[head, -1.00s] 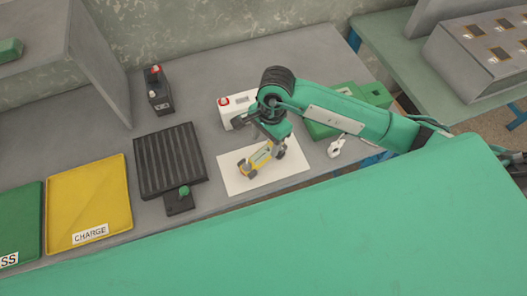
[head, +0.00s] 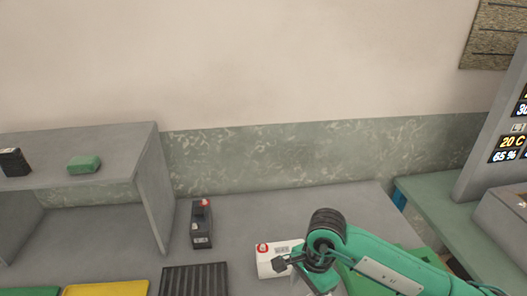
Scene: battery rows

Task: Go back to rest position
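My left arm and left gripper are not in view.
A black ribbed pad (head: 195,280), a yellow tray (head: 105,290) and a green tray (head: 32,291) show at the bottom edge. A grey shelf (head: 110,140) on the left bears a dark battery (head: 14,162) and a green block (head: 84,164).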

